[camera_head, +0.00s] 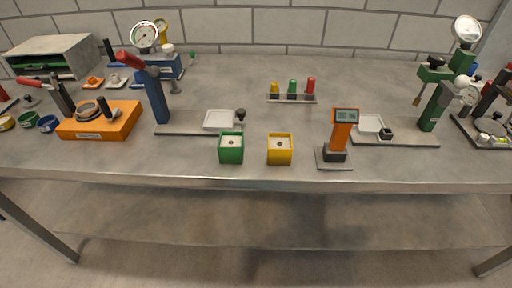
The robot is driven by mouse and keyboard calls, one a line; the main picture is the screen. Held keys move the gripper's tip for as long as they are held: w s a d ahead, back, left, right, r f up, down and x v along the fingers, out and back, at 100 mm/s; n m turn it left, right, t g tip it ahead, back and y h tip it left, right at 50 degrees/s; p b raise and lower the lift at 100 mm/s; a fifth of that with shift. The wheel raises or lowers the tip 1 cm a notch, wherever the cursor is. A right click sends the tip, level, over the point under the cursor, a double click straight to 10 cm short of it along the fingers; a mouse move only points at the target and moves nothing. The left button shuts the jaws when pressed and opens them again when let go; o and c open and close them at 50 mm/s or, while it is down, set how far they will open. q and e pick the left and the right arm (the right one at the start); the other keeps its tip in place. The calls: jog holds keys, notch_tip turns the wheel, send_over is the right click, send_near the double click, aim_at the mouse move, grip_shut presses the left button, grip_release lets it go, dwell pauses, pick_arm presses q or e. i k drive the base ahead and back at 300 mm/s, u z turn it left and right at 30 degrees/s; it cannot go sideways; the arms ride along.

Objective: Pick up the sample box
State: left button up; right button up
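Two small open-topped boxes stand side by side near the front edge of the workbench. The green box (231,149) is on the left and the yellow box (280,150) is on the right, with a gap between them. Each has a pale top with a small dark spot in it. The frame does not show which one is the sample box. Neither of my grippers is in view, and nothing touches the boxes.
A metal workbench (280,180) holds several instruments. A blue lever stand (156,97) and orange base (99,121) are left. An orange display unit (342,133) stands right of the yellow box. A coloured-peg rack (292,98) is behind. Bench between boxes and rack is clear.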

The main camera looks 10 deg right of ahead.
aim_at(231, 148)
jog(key=k, duration=1.25)
jog(key=u, duration=0.7)
jog(key=i, duration=0.4)
jog(key=u, duration=0.7)
jog(key=i, duration=0.75)
jog(key=z, duration=0.7)
jog(key=i, duration=0.55)
jog(key=z, duration=0.7)
